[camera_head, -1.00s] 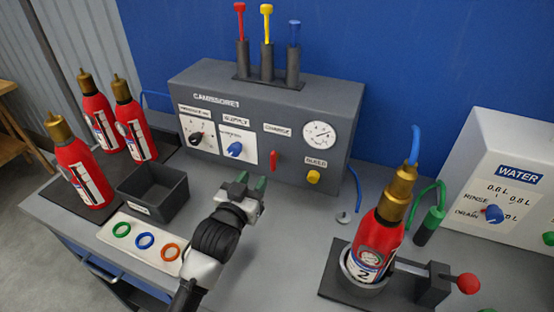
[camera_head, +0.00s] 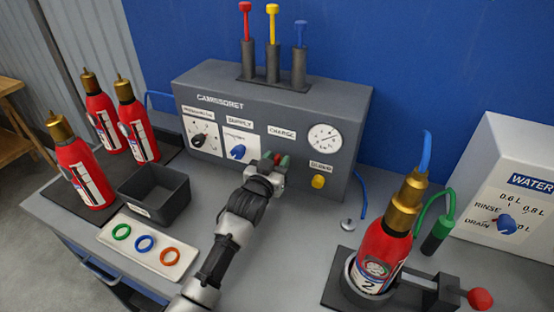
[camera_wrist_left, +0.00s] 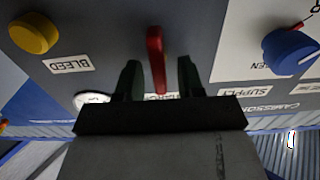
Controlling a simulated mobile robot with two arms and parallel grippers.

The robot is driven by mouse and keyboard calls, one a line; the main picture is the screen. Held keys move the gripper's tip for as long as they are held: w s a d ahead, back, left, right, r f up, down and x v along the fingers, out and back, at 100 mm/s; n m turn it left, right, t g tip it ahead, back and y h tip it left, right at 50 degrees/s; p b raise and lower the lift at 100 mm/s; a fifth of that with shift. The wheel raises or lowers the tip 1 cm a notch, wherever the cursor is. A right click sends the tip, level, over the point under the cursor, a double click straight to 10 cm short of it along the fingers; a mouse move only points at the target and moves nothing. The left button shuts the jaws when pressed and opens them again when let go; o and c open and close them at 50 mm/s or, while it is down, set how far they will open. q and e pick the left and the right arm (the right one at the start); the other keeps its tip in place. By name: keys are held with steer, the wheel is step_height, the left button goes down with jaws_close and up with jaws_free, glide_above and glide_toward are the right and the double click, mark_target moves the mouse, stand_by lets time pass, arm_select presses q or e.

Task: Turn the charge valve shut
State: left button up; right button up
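The charge valve is a red lever (camera_wrist_left: 156,60) on the front of the grey compressor panel (camera_head: 215,88), under the CHARGE label. In the left wrist view it stands between the two dark fingers of my left gripper (camera_wrist_left: 158,80), with a gap on both sides. The gripper is open around the lever. In the head view my left gripper (camera_head: 272,162) is at the panel front and covers most of the lever, showing only a bit of red (camera_head: 284,160). My right gripper is not in view.
The yellow bleed knob (camera_head: 318,181) and blue supply knob (camera_head: 237,152) flank the lever. A red extinguisher (camera_head: 384,250) stands in a clamp (camera_head: 435,290) at right. A black bin (camera_head: 155,208) and a ring tray (camera_head: 110,250) lie left. A pressure gauge (camera_head: 325,138) is above right.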

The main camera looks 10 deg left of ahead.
arm_select(q)
steer(key=shift+w, duration=0.2)
jaws_close()
